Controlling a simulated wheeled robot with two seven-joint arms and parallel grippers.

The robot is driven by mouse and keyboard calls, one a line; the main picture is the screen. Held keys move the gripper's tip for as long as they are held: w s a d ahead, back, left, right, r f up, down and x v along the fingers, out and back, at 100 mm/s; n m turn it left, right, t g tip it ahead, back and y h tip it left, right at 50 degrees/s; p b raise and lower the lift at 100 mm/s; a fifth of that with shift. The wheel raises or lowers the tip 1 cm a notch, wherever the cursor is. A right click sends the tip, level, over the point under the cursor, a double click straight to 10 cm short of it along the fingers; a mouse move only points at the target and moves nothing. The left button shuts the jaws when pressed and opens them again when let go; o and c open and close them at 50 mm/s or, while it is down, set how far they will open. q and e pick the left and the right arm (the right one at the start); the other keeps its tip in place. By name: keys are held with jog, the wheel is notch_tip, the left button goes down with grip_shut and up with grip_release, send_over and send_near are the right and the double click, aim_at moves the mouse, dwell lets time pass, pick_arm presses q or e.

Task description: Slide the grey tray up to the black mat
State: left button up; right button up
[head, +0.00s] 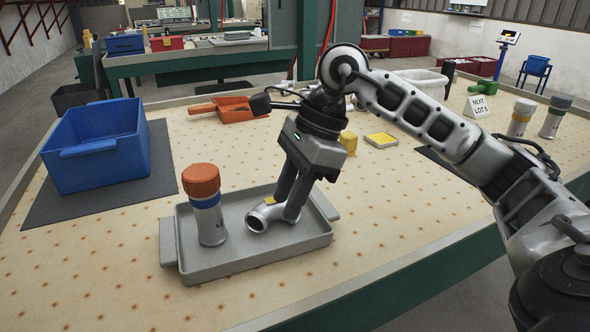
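The grey tray (216,266) lies on the perforated tabletop, left of centre, with a handle at each end. A grey cylinder with an orange cap (201,182) stands upright in its left part. A grey pipe-like casting (258,222) with a yellow patch lies in its middle. My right gripper (286,208) points down into the tray, its fingertips at the casting. Whether they press on it is unclear. A dark mat (60,208) lies behind and left of the tray, apart from it. Another dark mat (431,154) shows partly behind my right arm. My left gripper is not in view.
A blue bin (92,160) stands on the left mat. Behind are an orange scoop (232,111), a yellow block (348,141) and a yellow-topped pad (381,140). Two capped cylinders (520,118) (553,119) stand at right. The tabletop in front and left of the tray is clear.

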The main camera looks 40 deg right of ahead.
aim_at(270, 250)
jog(key=b+x, duration=0.1)
jog(key=x, duration=0.8)
jog(key=shift+a+f, duration=0.15)
jog(key=shift+f, duration=0.05)
jog(key=shift+x, duration=0.8)
